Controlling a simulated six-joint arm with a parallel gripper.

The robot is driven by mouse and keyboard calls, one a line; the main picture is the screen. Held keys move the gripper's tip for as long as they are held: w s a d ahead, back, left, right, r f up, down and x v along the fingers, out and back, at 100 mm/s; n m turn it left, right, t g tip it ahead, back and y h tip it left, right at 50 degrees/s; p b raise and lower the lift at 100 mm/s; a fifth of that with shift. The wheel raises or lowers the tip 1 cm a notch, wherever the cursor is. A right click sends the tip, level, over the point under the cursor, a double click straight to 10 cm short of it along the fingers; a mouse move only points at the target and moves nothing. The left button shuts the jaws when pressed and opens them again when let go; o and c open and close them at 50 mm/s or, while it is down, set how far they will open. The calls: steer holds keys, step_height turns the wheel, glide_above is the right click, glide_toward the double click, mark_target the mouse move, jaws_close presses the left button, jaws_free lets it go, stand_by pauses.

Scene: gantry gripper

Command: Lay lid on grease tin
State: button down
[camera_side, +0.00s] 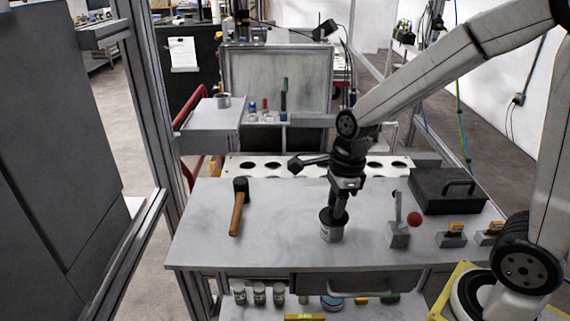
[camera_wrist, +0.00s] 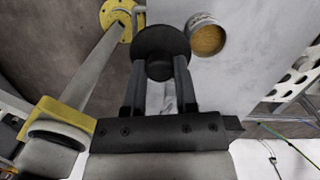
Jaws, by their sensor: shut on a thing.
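My gripper (camera_side: 339,203) points down over the middle of the grey bench. Its fingers (camera_wrist: 160,72) are shut on the knob of a dark round lid (camera_wrist: 158,42). In the side view the lid (camera_side: 333,217) appears right at the top of the pale grease tin (camera_side: 331,234), and I cannot tell from there whether they touch. In the wrist view the open tin (camera_wrist: 207,40), with tan grease inside, shows to the right of the lid. The lid overlaps only its left edge in that view, so the two look offset.
A mallet (camera_side: 238,208) lies left on the bench (camera_side: 285,240). A grey block with a lever (camera_side: 398,234), a black case (camera_side: 449,193) and small yellow-topped blocks (camera_side: 452,236) stand to the right. A white rack with holes (camera_side: 259,169) is behind. The bench between mallet and tin is clear.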

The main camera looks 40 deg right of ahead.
steer(key=w+d, duration=0.4)
steer(key=d, duration=0.2)
steer(key=shift+d+f, duration=0.2)
steer(key=shift+f, duration=0.05)
steer(key=shift+f, duration=0.2)
steer(key=shift+f, duration=2.95)
steer(key=shift+f, duration=0.2)
stand_by(0.4)
jaws_free()
steer(key=shift+w+r, duration=0.1)
stand_by(0.3)
